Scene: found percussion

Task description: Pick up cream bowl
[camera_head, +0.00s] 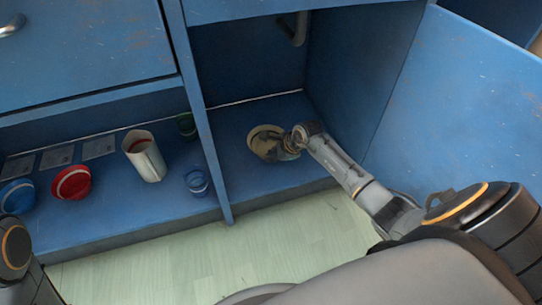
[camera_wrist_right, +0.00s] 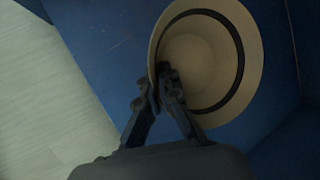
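The cream bowl (camera_head: 262,140) is inside the right-hand open compartment of the blue cabinet, at or just above its floor. In the right wrist view the bowl (camera_wrist_right: 205,62) shows its open inside with a dark ring below the rim. My right gripper (camera_head: 291,146) reaches in from the right and is at the bowl's near right side. In the right wrist view the fingertips (camera_wrist_right: 160,78) come together at the bowl's rim, one overlapping the inside; they appear closed on it. My left gripper is out of view; only part of my left arm shows at the lower left.
A blue divider (camera_head: 202,125) separates this compartment from the left one. There stand a blue bowl (camera_head: 17,195), a red bowl (camera_head: 72,183), a cream container (camera_head: 145,158), a blue cup (camera_head: 196,182) and a green cup (camera_head: 187,125). A blue panel (camera_head: 455,105) stands right of my right arm.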

